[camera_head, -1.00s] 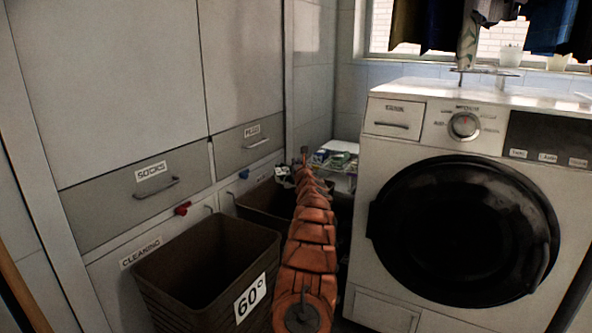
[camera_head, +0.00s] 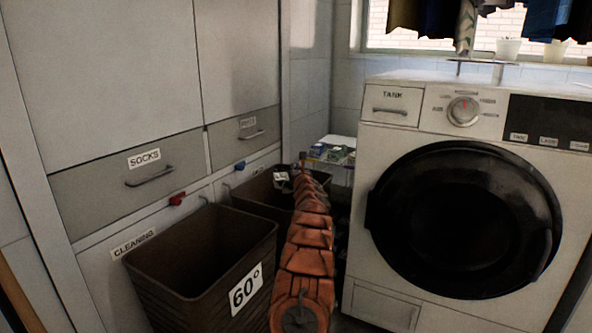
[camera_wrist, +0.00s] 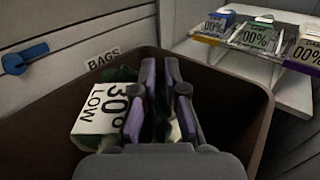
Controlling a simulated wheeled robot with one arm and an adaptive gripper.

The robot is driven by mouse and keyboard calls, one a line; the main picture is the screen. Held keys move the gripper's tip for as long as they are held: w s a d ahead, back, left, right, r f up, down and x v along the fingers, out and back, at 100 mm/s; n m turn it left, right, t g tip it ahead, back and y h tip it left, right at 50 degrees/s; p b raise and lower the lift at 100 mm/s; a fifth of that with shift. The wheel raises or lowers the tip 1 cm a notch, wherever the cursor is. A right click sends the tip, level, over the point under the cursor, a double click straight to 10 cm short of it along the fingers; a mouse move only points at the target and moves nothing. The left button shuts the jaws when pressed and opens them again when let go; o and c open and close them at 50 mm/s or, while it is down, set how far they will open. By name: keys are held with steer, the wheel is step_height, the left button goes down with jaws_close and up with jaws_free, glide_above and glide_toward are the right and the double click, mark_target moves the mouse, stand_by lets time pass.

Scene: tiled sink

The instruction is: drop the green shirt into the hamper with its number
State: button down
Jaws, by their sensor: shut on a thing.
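My gripper (camera_wrist: 161,68) is shut on the green shirt (camera_wrist: 121,74), seen in the wrist view as a small dark green patch beside the fingers. A white tag reading "30° LOW" (camera_wrist: 101,112) hangs with it on the left. The gripper and shirt are over the mouth of the far brown hamper (camera_wrist: 245,85), whose inside is dark. In the head view this far hamper (camera_head: 252,193) stands behind the near one, and the white tag (camera_head: 281,177) shows above it. The far hamper's number is not visible. The near brown hamper (camera_head: 200,225) carries a "60°" label (camera_head: 246,289).
A white washing machine (camera_head: 462,215) stands close on the right of my arm. Drawers labelled SOCKS (camera_head: 130,180) line the left wall. A low white shelf (camera_wrist: 288,92) with several labelled boxes is beyond the far hamper. A blue knob (camera_wrist: 25,58) sticks out at left.

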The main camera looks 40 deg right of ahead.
steer(key=c, duration=1.2)
jaws_free()
steer(key=shift+o, duration=0.2)
steer(key=shift+s+a+r, duration=0.1)
steer(key=shift+a, duration=0.1)
steer(key=shift+v, duration=0.95)
steer(key=shift+s+a+r, duration=0.15)
steer(key=shift+s+a, duration=0.05)
steer(key=shift+s, duration=0.3)
steer(key=shift+s+a+f, duration=0.25)
steer(key=shift+s+a, duration=0.25)
steer(key=shift+s, duration=0.15)
steer(key=shift+s+a+r, duration=0.25)
steer(key=shift+s, duration=0.25)
steer(key=shift+s+a+f, duration=0.2)
steer(key=shift+s+a, duration=0.15)
steer(key=shift+s, duration=0.2)
